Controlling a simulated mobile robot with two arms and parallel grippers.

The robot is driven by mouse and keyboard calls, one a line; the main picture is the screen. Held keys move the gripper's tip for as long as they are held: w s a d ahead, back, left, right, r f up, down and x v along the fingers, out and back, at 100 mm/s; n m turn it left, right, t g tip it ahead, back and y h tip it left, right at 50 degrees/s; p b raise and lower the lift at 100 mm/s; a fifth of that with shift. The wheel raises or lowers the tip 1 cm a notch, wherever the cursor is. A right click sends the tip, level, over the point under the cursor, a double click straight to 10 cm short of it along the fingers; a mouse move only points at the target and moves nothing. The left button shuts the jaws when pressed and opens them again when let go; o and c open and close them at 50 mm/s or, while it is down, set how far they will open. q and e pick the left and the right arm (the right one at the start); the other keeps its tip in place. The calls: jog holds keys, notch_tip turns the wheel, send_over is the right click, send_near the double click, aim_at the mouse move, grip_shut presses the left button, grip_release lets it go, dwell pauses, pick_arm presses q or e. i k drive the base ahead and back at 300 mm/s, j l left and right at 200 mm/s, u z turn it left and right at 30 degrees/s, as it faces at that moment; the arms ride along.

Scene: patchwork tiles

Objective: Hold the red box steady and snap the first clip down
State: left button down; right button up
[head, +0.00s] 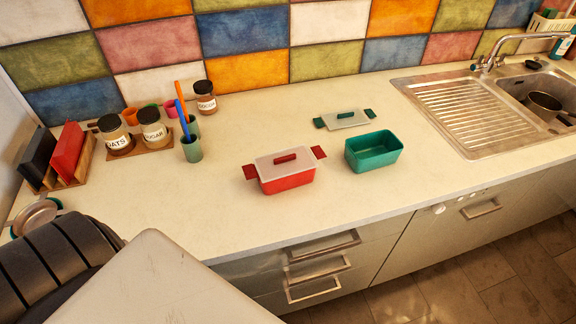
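The red box (287,182) stands on the counter left of centre. A pale translucent lid (262,160) with a red handle (285,158) lies on top of it. A red clip (250,172) sticks outward at its left end, and another red clip (319,152) sticks outward at its right end. Both clips look raised, not folded down against the box. Neither of my grippers shows in the head view, and nothing touches the red box.
An open green box (374,153) stands right of the red box, its lid (345,119) lying behind it. Jars (152,129) and a cup with utensils (192,150) stand at left. A sink (533,95) is at right. The counter before the red box is clear.

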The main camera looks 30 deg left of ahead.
aim_at(248, 170)
jog(key=u, duration=1.35)
